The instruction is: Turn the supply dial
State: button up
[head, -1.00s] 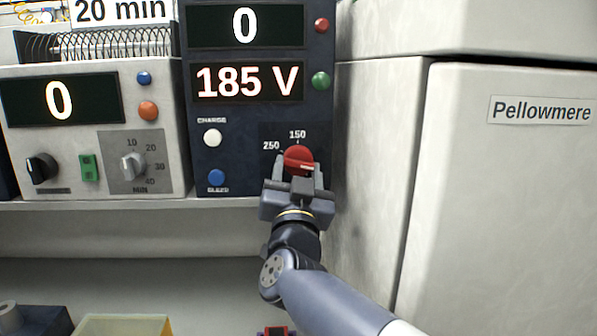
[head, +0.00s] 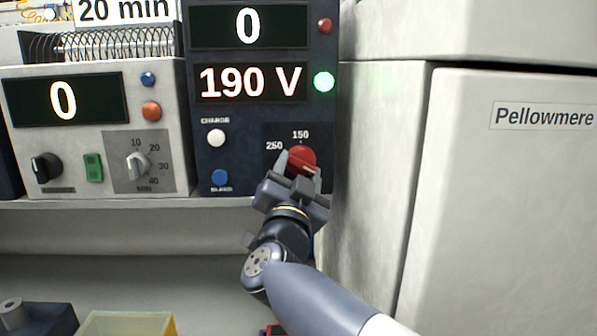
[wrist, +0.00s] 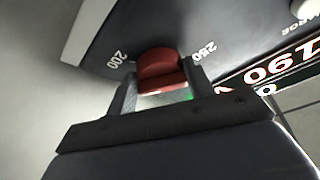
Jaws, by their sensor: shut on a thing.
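The supply dial is a red round knob (head: 301,158) on the dark blue supply panel (head: 232,150), with 150 and 250 printed around it. My gripper (head: 298,168) is shut on the knob from below, one finger on each side, and is tilted in the head view. In the wrist view the red knob (wrist: 160,70) sits between my two fingers (wrist: 158,92), with 200 and 250 marks beside it. The supply display (head: 250,82) reads 190 V, and the display above it reads 0. The green lamp (head: 324,81) is lit. My gripper hides the lower part of the dial's scale.
A grey timer unit (head: 160,185) with its own knobs stands to the left. A large pale cabinet labelled Pellowmere (head: 480,200) stands close on the right. A yellowish bin (head: 128,324) is at the lower left.

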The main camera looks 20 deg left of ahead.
jog(key=o, duration=1)
jog(key=shift+c, duration=0.2)
jog(key=shift+s, duration=0.15)
jog(key=b+v, duration=0.1)
jog(key=v, duration=0.9)
jog(key=shift+s+f, duration=0.2)
jog(key=shift+s, duration=0.05)
jog(key=shift+d, duration=0.1)
